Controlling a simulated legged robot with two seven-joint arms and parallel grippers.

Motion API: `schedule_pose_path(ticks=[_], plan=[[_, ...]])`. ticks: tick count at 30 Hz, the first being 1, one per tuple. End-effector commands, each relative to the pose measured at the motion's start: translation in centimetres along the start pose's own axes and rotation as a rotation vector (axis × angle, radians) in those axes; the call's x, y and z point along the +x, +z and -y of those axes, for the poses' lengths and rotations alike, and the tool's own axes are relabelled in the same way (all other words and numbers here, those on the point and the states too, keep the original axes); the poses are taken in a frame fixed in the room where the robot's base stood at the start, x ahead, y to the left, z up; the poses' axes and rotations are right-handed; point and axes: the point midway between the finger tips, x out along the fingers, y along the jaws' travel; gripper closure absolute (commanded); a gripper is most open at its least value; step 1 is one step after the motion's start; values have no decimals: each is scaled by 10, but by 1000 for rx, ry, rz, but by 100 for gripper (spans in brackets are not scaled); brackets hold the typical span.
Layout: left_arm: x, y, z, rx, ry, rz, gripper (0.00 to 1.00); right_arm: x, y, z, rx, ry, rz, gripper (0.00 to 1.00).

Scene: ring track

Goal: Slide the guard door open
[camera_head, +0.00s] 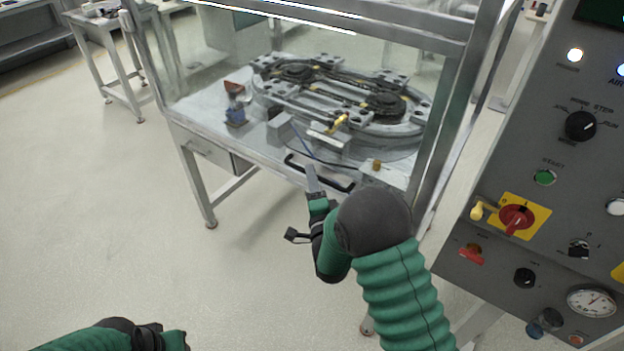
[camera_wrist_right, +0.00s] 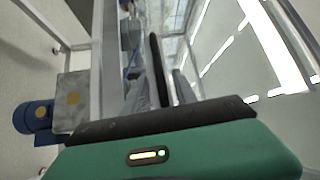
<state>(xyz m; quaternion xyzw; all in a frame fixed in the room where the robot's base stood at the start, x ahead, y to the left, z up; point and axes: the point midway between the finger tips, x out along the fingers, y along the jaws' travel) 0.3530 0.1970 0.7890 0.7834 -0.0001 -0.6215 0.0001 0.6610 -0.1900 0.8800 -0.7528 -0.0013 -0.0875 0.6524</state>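The guard door (camera_head: 432,95) is a clear panel in a metal frame, standing across the front of the machine. Its black bar handle (camera_head: 336,184) runs along the low front edge. My right gripper (camera_head: 311,172) is at the handle, its pale fingers reaching up to the bar. In the right wrist view the handle (camera_wrist_right: 157,60) passes between the two spread fingers of the right gripper (camera_wrist_right: 160,88), with gaps beside it. I cannot tell whether either finger touches it. My left arm shows at the lower left of the head view; its fingers are out of the picture.
Behind the panel, the oval ring track (camera_head: 345,95) lies on the machine table. A grey control panel (camera_head: 560,165) with knobs, buttons and a gauge stands close on the right. A bench (camera_head: 110,22) is at the back left. The floor at left is clear.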

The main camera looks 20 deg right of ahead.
Motion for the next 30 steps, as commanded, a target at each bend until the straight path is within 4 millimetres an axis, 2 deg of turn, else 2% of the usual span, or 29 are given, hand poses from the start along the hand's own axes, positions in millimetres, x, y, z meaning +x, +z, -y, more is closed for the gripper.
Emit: schedule_pose_path(ticks=[5, 13, 30], plan=[[0, 0, 0, 0, 0, 0, 64, 0, 0, 0, 0, 0, 0, 66], [0, 0, 0, 0, 0, 0, 64, 0, 0, 0, 0, 1, 0, 100], [0, 0, 0, 0, 0, 0, 64, -1, 0, -3, 0, 6, 0, 100]])
